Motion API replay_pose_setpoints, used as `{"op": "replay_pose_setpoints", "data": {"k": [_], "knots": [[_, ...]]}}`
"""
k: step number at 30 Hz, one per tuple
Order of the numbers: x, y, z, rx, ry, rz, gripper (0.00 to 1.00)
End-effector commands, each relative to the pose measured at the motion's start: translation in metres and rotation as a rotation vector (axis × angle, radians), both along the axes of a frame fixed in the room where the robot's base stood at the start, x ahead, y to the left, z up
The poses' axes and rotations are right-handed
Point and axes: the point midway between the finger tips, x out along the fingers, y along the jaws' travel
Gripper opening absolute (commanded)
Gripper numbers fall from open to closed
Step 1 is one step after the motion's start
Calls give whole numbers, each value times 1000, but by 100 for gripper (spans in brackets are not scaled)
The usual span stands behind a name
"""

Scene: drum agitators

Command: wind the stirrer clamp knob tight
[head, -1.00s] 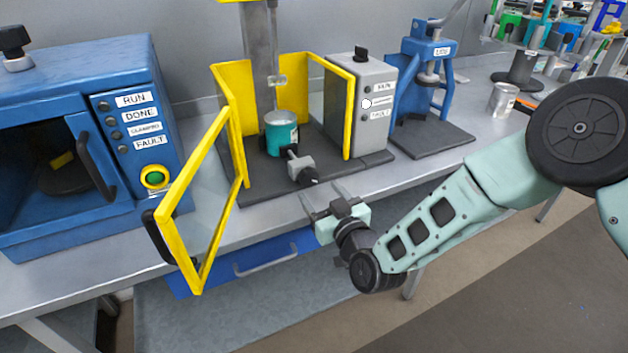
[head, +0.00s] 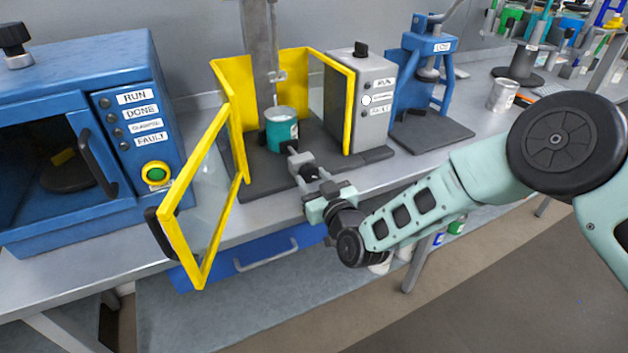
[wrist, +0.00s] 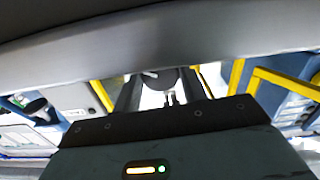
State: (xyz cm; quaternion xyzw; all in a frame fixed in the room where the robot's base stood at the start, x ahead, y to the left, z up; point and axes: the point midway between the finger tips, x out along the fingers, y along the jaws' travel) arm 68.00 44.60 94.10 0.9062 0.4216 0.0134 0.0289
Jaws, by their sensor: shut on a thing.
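The stirrer clamp (head: 301,160) is a grey block with a dark rod, at the front of the stirrer station. Its black knob (head: 310,173) faces outward at the front. My gripper (head: 312,178) is shut on this knob, with one finger on each side. In the wrist view a dark round shape, apparently the knob (wrist: 158,78), shows between the fingers. A teal can (head: 280,133) stands upright behind the clamp, under the stirrer column. The knob's contact faces are mostly hidden by the fingers.
The yellow-framed guard door (head: 195,200) stands open left of my gripper. A grey control box (head: 370,85) is on the right, with a blue press (head: 422,75) beyond it. A blue machine (head: 75,130) stands at left. The bench front edge lies below my arm.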

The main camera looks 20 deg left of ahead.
Motion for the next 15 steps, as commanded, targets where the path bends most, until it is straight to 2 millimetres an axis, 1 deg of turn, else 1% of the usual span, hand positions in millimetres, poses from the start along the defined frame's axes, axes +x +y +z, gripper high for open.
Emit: {"op": "replay_pose_setpoints", "data": {"k": [5, 8, 15], "knots": [[1, -1, -5, 54, 61, -2, 19], [0, 0, -7, 111, 130, -1, 19], [0, 0, -3, 212, 250, -1, 19]]}}
